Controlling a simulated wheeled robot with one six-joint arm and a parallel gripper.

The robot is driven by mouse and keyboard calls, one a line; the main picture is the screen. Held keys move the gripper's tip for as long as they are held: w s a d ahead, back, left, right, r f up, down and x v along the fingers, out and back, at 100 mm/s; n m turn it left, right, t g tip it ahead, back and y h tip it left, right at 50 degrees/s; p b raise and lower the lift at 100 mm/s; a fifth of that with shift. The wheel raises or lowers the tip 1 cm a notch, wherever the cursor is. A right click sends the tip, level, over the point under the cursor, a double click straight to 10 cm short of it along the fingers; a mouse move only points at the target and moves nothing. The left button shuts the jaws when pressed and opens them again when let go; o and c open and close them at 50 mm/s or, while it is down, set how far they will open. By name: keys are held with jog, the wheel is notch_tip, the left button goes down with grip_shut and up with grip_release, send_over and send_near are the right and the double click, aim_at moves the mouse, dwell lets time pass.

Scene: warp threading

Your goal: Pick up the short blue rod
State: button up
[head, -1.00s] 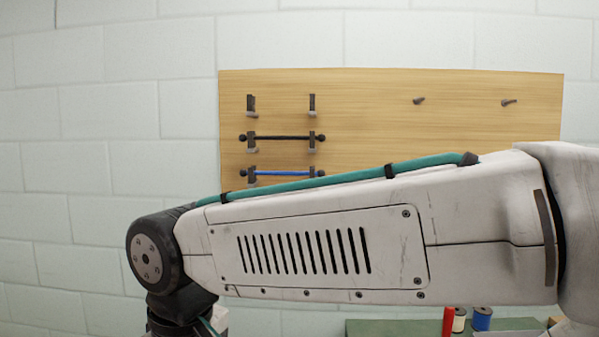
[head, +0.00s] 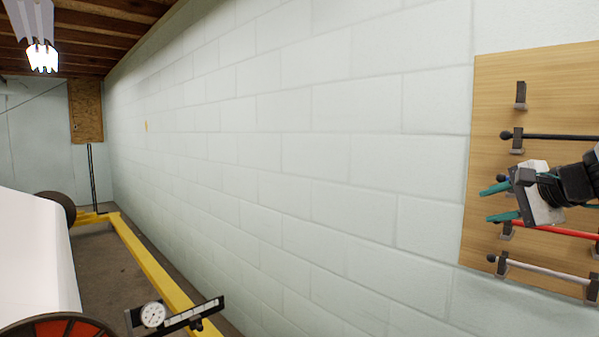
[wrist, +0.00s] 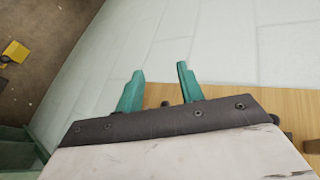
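In the head view the blue rod's shaft is hidden behind my gripper (head: 487,206). A dark ball end (head: 502,178) shows just above the upper finger, in the row below the black rod; it is probably the blue rod's end. My gripper's two teal fingers are apart and empty, pointing left in front of the pegboard's left part. In the wrist view the fingers (wrist: 160,72) are spread with nothing between them, and no blue rod shows.
The wooden board (head: 490,90) on the block wall also holds a black rod (head: 560,137), a red rod (head: 560,231) and a grey rod (head: 550,270). A yellow beam (head: 150,263), a dial gauge (head: 153,315) and a white roll (head: 35,250) stand at left.

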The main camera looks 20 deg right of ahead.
jog(key=s+d+r+m+t+h, duration=0.1)
jog(key=s+d+r+m+h, duration=0.15)
jog(key=d, duration=0.55)
jog(key=s+d+r+m+t+h, duration=0.1)
jog(key=s+d+r+m+h, duration=0.2)
jog(key=d, duration=0.4)
jog(key=shift+y, duration=0.25)
jog(key=shift+s+d+f+x, duration=0.1)
jog(key=shift+f+x, duration=0.05)
jog(key=shift+x, duration=1.1)
jog(key=shift+s+d+f+x, duration=0.1)
jog(key=shift+d+x, duration=0.05)
jog(key=shift+x, duration=1.1)
jog(key=shift+d+f+x, duration=0.1)
jog(key=shift+f+x, duration=0.05)
jog(key=shift+x, duration=1.1)
grip_shut()
